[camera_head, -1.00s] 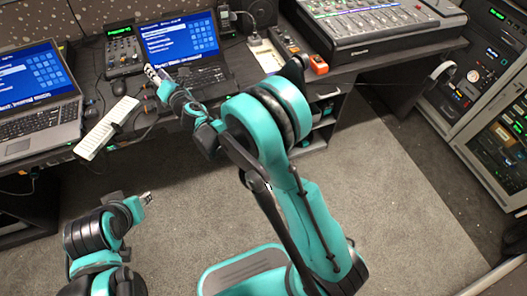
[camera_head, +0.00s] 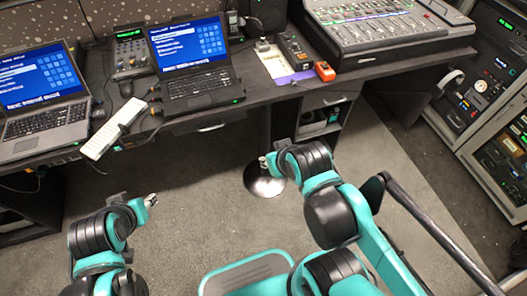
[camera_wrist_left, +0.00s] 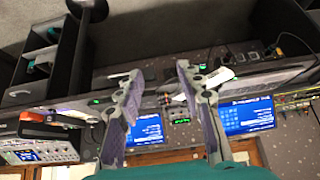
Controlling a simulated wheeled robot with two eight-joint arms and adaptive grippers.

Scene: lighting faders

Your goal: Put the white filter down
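I cannot clearly pick out a white filter. A long white strip (camera_head: 112,128) lies on the desk between the laptops; it shows partly behind a finger in the left wrist view (camera_wrist_left: 220,77). A pale flat piece (camera_head: 272,62) lies near the mixer. My left gripper (camera_head: 151,200) is over the floor in front of the desk. In the left wrist view my left gripper (camera_wrist_left: 157,75) has its fingers apart with nothing between them. My right gripper (camera_head: 268,163) is in front of the desk, apart from it; its fingers are too small to read.
Two laptops (camera_head: 42,90) (camera_head: 190,62) and a small device with a green display (camera_head: 130,50) stand on the desk. A purple piece (camera_head: 295,77) lies by the mixer (camera_head: 385,25). A round floor base (camera_head: 263,183) is close to my right gripper. Racks (camera_head: 490,100) stand at right.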

